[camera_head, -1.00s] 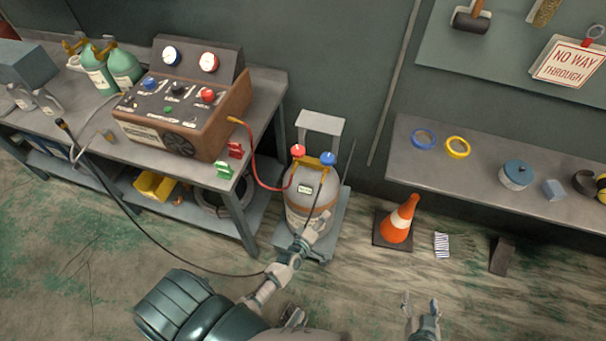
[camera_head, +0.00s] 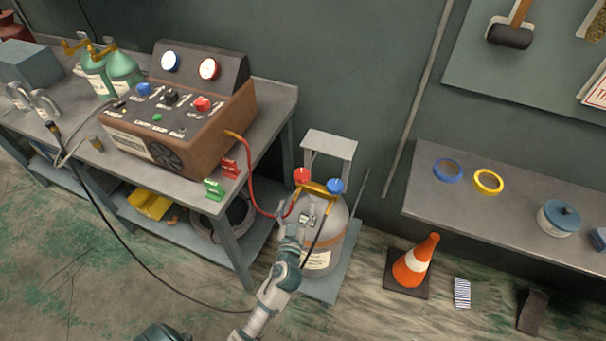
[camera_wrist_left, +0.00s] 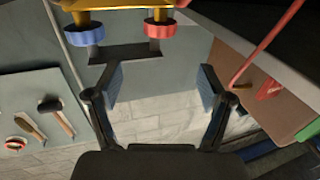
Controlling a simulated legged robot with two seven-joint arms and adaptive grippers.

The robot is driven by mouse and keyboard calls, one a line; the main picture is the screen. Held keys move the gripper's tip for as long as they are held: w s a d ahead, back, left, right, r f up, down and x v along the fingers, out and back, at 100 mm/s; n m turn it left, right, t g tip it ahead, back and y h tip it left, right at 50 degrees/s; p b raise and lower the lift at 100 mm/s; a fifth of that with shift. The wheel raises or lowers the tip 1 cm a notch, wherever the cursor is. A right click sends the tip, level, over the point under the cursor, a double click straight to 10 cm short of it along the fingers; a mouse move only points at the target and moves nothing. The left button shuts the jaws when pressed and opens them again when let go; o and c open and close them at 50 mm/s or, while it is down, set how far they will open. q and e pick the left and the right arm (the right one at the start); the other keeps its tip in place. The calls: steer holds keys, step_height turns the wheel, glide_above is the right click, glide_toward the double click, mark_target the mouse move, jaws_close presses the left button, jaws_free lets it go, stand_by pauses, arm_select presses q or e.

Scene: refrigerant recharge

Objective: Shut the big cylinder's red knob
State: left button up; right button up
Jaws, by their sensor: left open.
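The big grey cylinder (camera_head: 336,226) stands on a small trolley beside the workbench. Its red knob (camera_head: 302,175) is at the top left of the yellow valve fitting, and the blue knob (camera_head: 336,186) is at the right. My left gripper (camera_head: 308,213) is open and empty in front of the cylinder's upper part, just below the red knob in the picture. In the left wrist view, the red knob (camera_wrist_left: 160,29) lies beyond and above the gap between the open fingers (camera_wrist_left: 160,82). The blue knob (camera_wrist_left: 85,36) is left of it there. My right gripper is not in view.
A red hose (camera_head: 252,180) runs from the brown machine (camera_head: 190,135) to the cylinder's fitting; a dark hose also hangs there. The workbench (camera_head: 270,105) is close on the left. An orange cone (camera_head: 415,262) stands on the floor to the right.

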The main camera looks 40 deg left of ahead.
mark_target(302, 173)
arm_select(q)
steer(key=x, duration=0.6)
steer(key=b+x, duration=0.1)
steer(key=x, duration=0.5)
steer(key=shift+w+a+f, duration=0.25)
steer(key=shift+w, duration=0.05)
steer(key=shift+w+a, duration=0.3)
steer(key=shift+w, duration=0.2)
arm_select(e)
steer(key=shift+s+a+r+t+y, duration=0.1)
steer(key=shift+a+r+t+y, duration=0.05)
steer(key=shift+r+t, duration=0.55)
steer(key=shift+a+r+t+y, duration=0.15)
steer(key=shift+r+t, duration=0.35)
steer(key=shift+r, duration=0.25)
arm_select(q)
steer(key=shift+r, duration=0.1)
steer(key=c, duration=1.2)
